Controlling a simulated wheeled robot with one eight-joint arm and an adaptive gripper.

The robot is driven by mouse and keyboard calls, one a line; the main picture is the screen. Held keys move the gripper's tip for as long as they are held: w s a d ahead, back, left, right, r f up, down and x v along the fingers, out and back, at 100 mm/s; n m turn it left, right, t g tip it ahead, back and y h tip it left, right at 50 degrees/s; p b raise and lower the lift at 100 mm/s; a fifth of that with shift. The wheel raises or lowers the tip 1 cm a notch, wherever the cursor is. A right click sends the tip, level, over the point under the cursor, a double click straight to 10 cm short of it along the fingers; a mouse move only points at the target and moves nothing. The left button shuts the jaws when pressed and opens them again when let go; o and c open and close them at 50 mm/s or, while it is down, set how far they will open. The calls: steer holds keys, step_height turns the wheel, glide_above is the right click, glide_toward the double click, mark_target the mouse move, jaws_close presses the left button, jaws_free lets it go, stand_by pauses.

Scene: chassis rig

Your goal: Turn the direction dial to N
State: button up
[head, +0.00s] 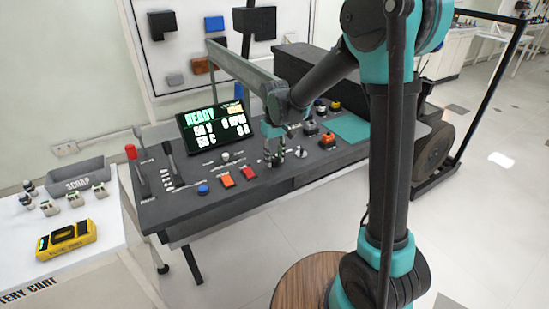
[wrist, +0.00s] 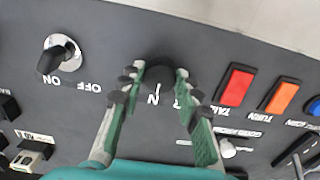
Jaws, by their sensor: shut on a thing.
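The direction dial (wrist: 159,78) is a round black knob on the dark grey console, seen in the wrist view between my fingers. A white mark shows on its near side, close to the letter N; an R is partly covered by my right finger. My gripper (wrist: 155,75) is shut on the dial, one finger on each side. In the head view my gripper (head: 274,157) reaches down onto the console (head: 235,190), and I cannot make out the dial there.
A silver key switch marked ON and OFF (wrist: 58,54) stands left of the dial in the wrist view. A red button (wrist: 236,85) and an orange button (wrist: 279,97) lie to its right.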

mark_target(275, 159)
steer(key=o, duration=1.2)
steer(key=shift+c, duration=0.2)
step_height(275, 159, up, 12)
steer(key=s+d+f+m+t, duration=0.1)
steer(key=s+d+f, duration=0.2)
steer(key=d, duration=0.4)
steer(key=s+d+f+m+t, duration=0.1)
steer(key=s+d+f+m, duration=0.1)
steer(key=d, duration=0.5)
steer(key=shift+s+d+f, duration=0.25)
steer(key=shift+s+f, duration=0.5)
steer(key=shift+s, duration=0.5)
steer(key=s+d+f+m, duration=0.1)
steer(key=s+d+f, duration=0.1)
steer(key=s+d, duration=0.1)
steer(key=s+d+f+m+t, duration=0.1)
steer(key=s+d+f, duration=0.2)
steer(key=s, duration=0.2)
steer(key=s+d+f+m+t, duration=0.1)
steer(key=s+d+f, duration=0.2)
steer(key=s, duration=0.1)
steer(key=shift+d+f+m, duration=0.1)
steer(key=shift+d+m, duration=0.05)
steer(key=shift+m, duration=0.25)
steer(key=shift+c, duration=0.4)
